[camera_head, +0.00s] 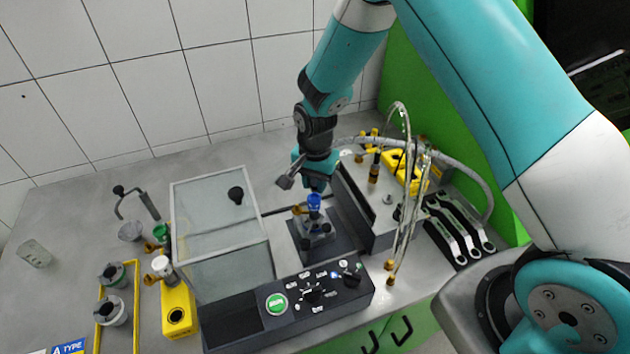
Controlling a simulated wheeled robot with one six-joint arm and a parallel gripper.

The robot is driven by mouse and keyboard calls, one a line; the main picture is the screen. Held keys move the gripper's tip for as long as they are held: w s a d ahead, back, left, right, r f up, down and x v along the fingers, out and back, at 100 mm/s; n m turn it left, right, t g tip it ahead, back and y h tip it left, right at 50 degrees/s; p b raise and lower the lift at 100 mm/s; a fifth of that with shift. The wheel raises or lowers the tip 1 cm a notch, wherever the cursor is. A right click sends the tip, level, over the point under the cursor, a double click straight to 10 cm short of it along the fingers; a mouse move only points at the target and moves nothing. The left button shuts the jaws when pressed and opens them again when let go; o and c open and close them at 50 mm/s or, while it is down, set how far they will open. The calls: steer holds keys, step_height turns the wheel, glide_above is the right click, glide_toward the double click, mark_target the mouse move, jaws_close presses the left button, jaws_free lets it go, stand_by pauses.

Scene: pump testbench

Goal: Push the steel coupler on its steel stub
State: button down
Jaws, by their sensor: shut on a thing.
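My gripper (314,186) points down over the middle of the bench, at the end of the teal arm. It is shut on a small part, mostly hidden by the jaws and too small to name. Right below the jaws is a blue piece (314,202) above a dark block with fittings (313,228). I cannot tell whether the held part touches it. I cannot single out the steel coupler or its steel stub here. Clear hoses with brass ends (388,277) hang to the right of the gripper.
A clear-lidded box (215,232) stands close left of the gripper. A control panel (310,295) lies in front, with a green button (276,304). A grey metal housing (385,212) and black handles (458,232) are at right. A yellow block (178,315) stands at left.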

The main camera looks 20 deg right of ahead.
steer(key=shift+f, duration=0.15)
steer(key=shift+f+b, duration=0.6)
steer(key=shift+f, duration=0.05)
steer(key=shift+f+b, duration=0.5)
steer(key=shift+f, duration=0.1)
stand_by(0.8)
steer(key=c, duration=0.9)
jaws_free()
steer(key=shift+o, duration=0.2)
steer(key=shift+r+p, duration=2.5)
steer(key=shift+r, duration=1.05)
